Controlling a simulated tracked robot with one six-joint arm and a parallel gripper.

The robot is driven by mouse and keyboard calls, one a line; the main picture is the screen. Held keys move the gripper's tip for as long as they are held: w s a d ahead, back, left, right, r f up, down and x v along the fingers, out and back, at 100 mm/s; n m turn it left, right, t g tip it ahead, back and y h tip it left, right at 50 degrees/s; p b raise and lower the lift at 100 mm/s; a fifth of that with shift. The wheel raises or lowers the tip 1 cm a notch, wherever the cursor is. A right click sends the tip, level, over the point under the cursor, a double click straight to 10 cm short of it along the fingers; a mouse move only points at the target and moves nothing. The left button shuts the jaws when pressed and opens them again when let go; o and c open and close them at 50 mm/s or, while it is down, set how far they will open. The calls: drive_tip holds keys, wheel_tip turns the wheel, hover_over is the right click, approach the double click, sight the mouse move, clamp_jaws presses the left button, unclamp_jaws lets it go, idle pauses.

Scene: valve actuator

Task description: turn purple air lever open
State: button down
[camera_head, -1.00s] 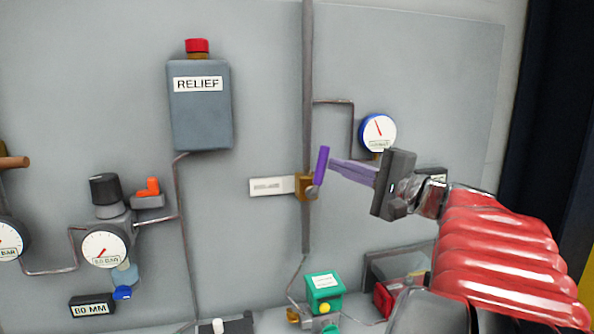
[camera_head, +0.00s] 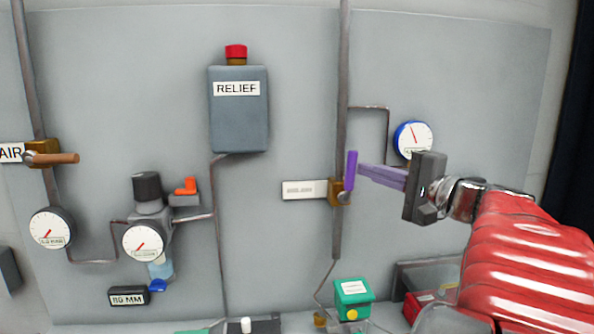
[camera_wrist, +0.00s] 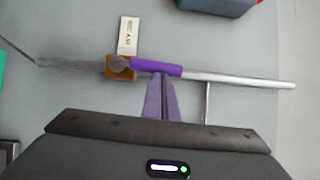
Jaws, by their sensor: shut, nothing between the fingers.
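The purple lever (camera_head: 351,171) sits on a brass valve (camera_head: 337,192) on the vertical pipe and points up, roughly along the pipe. In the wrist view the lever (camera_wrist: 156,67) lies across the picture, beside the brass valve body (camera_wrist: 120,67). My gripper (camera_head: 361,169) is shut, with its fingers together and nothing between them. Its fingertips are at the right side of the lever, around mid-length. In the wrist view the fingertips (camera_wrist: 158,77) reach the lever's near edge; I cannot tell whether they touch it. A white label (camera_head: 304,190) is left of the valve.
A blue-rimmed gauge (camera_head: 413,140) is just above my gripper, on a thin pipe. The grey RELIEF box (camera_head: 238,125) is at upper left. A green box (camera_head: 353,298) stands below. An orange-brown lever (camera_head: 57,158) is at far left. The panel around the purple lever is mostly clear.

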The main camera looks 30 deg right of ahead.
drive_tip(key=s+d, duration=0.3)
drive_tip(key=s, duration=0.9)
drive_tip(key=shift+s+d+f, duration=0.3)
drive_tip(key=shift+d+f, duration=0.1)
